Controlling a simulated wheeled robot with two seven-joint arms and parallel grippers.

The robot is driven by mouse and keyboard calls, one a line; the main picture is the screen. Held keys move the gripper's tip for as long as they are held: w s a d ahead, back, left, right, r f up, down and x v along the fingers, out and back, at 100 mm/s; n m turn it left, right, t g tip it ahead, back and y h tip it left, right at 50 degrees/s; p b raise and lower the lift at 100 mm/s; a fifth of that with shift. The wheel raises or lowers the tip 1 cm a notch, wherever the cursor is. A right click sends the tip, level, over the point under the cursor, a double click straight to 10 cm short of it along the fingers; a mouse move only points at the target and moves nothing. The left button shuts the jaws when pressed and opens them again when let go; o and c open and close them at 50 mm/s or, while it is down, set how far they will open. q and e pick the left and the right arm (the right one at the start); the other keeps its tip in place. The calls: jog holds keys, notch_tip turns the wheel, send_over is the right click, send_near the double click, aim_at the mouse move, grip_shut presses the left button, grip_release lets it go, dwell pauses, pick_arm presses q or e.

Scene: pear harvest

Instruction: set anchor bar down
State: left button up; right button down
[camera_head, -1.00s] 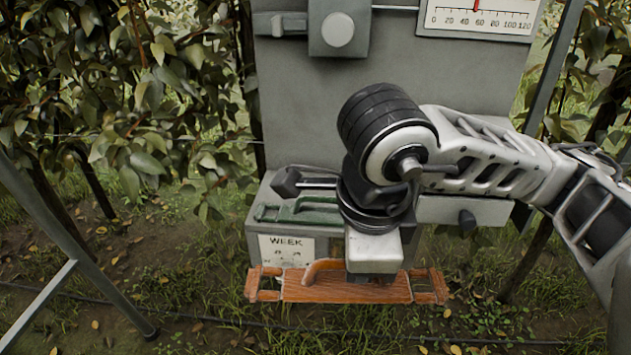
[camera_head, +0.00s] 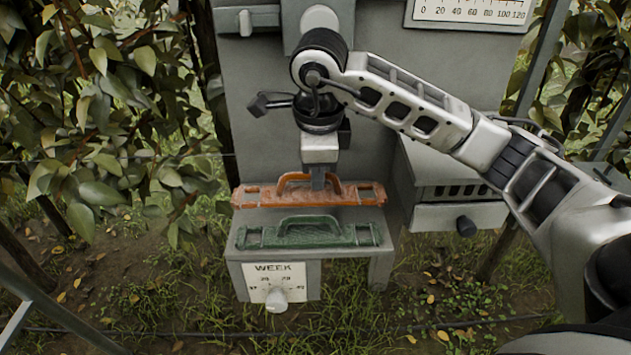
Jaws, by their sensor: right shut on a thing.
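An orange bar with an arched handle (camera_head: 352,194) is held level above the back part of a grey shelf (camera_head: 240,268). I cannot tell whether it touches anything beneath. My right gripper (camera_head: 318,180) is shut on its handle from above, near the middle. A green bar with a similar handle (camera_head: 305,233) lies on the shelf in front of and below the orange one. My left gripper is not in view.
A WEEK dial with a knob (camera_head: 277,297) is on the shelf's front. A vented grey box with a drawer (camera_head: 460,217) stands at right. A grey panel (camera_head: 250,75) rises behind, with a gauge (camera_head: 470,12) on it. Leafy branches (camera_head: 95,100) crowd the left.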

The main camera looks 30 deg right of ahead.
aim_at(309, 185)
jog(key=w+f, duration=0.1)
jog(key=f, duration=0.1)
jog(key=w+d+f+p, duration=0.1)
jog(key=f, duration=0.1)
jog(key=w+d+f+p, duration=0.1)
jog(key=w+f, duration=0.1)
jog(key=shift+d+f, duration=0.2)
jog(key=shift+w+f, duration=0.1)
jog(key=shift+f, duration=0.2)
jog(key=shift+f, duration=0.2)
jog(key=c, duration=1.4)
grip_release()
jog(key=shift+c, duration=0.2)
jog(key=shift+r, duration=0.1)
